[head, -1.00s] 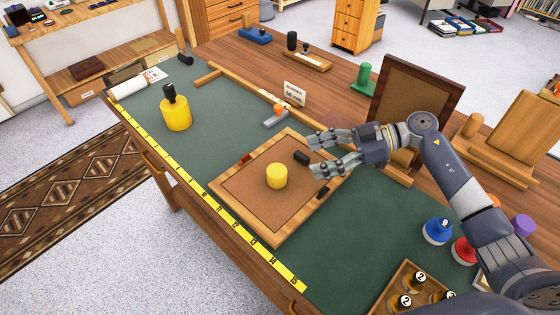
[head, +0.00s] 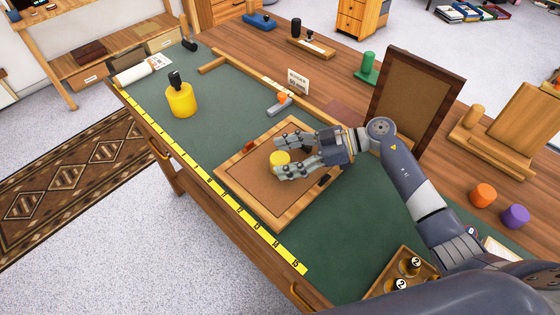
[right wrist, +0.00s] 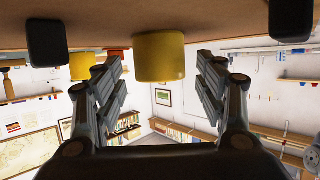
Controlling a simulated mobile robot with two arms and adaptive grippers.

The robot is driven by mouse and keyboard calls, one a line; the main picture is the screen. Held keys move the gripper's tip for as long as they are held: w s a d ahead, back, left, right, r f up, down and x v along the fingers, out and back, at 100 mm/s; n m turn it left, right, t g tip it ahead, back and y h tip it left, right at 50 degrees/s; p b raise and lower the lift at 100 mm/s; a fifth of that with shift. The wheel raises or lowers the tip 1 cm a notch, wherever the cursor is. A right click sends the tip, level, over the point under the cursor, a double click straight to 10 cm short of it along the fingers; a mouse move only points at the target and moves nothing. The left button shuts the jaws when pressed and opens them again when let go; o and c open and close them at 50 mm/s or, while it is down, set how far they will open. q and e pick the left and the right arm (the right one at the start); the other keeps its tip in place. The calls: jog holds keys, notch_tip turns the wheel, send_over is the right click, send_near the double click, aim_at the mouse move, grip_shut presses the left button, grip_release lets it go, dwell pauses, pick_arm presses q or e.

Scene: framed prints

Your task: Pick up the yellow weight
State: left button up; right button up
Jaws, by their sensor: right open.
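The yellow weight (head: 279,159), a short plain cylinder, stands on the brown back panel of a wood-framed print (head: 249,183) lying on the green mat. My right gripper (head: 283,157) is open, with its fingers reaching to either side of the weight. In the right wrist view, which looks upside down, the weight (right wrist: 158,58) sits between the two spread fingers (right wrist: 158,66), with gaps on both sides. Part of the weight is hidden by my fingers in the head view. My left gripper is not in view.
A larger yellow container (head: 182,101) with a black top stands at the mat's far left. Small dark clips and a red piece (head: 249,146) sit near the frame's edges. An upright framed panel (head: 410,98) stands behind my right arm. A yellow ruler (head: 212,190) runs along the front edge.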

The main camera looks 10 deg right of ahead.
grip_shut()
jog(key=shift+r, duration=0.1)
jog(key=shift+r, duration=0.1)
